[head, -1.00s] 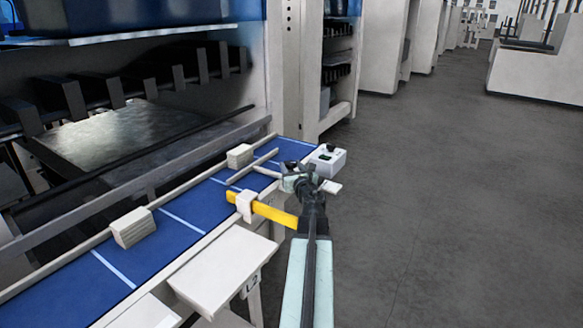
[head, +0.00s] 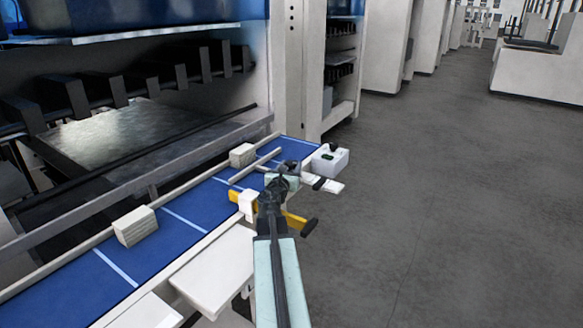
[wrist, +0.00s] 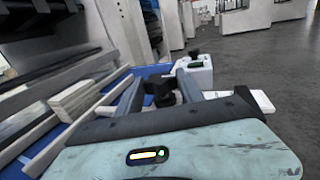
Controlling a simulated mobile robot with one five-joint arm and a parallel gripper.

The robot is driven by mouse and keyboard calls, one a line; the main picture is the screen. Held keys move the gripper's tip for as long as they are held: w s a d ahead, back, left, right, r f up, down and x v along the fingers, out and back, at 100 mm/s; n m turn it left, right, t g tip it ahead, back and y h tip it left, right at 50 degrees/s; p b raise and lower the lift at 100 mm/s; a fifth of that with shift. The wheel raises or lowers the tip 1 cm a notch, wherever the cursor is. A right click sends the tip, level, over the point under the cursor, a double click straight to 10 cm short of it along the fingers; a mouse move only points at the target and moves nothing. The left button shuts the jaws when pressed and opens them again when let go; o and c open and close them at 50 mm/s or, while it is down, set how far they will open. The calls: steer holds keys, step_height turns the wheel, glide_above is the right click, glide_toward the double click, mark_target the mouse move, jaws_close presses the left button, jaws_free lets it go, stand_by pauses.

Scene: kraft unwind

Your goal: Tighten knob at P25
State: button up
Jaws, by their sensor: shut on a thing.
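My gripper (head: 287,168) is at the end of the arm, over the right edge of the blue belt. In the wrist view its two grey fingers (wrist: 160,86) stand around a small dark knob-like piece (wrist: 162,94), and it is shut on it. The fingers hide much of this piece, and no P25 label can be read. A white box (head: 330,160) with a black knob (head: 327,149) and green display stands just beyond the gripper. The box also shows in the wrist view (wrist: 205,78), apart from the fingers.
A yellow bar (head: 296,221) with a dark end passes through a white block (head: 247,205) by my arm. Two pale blocks (head: 135,227) (head: 242,155) sit along the far side of the blue belt (head: 165,240). Grey floor (head: 440,220) at right is clear.

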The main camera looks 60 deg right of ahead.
steer(key=shift+w+g, duration=0.1)
steer(key=shift+g, duration=0.2)
steer(key=o, duration=1.4)
steer(key=shift+r, duration=0.1)
steer(key=shift+a, duration=0.15)
